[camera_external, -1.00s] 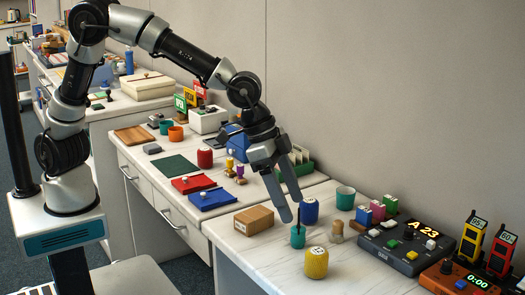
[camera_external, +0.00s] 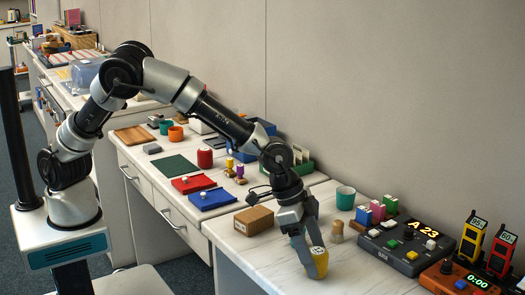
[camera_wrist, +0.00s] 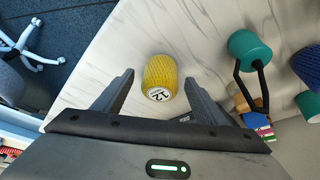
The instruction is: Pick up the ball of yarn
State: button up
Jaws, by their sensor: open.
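The ball of yarn is a yellow, ribbed, barrel-shaped piece with a white label reading 12. In the external view the yarn (camera_external: 319,262) stands on the white counter, partly hidden by my gripper (camera_external: 313,262), which has come down over it with its fingers open. In the wrist view the yarn (camera_wrist: 160,77) lies just ahead of and between the two open fingers of my gripper (camera_wrist: 158,84). There is a gap on each side, and nothing is held.
In the wrist view a teal cup with a dark forked piece (camera_wrist: 250,48) and a blue ribbed piece (camera_wrist: 309,65) stand to the right. A cardboard box (camera_external: 254,220) lies left of my gripper, and a grey console (camera_external: 398,246) to its right. Bare counter (camera_external: 262,255) lies in front.

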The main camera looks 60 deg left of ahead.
jog(key=shift+x, duration=1.05)
jog(key=c, duration=1.1)
jog(key=shift+r, duration=0.1)
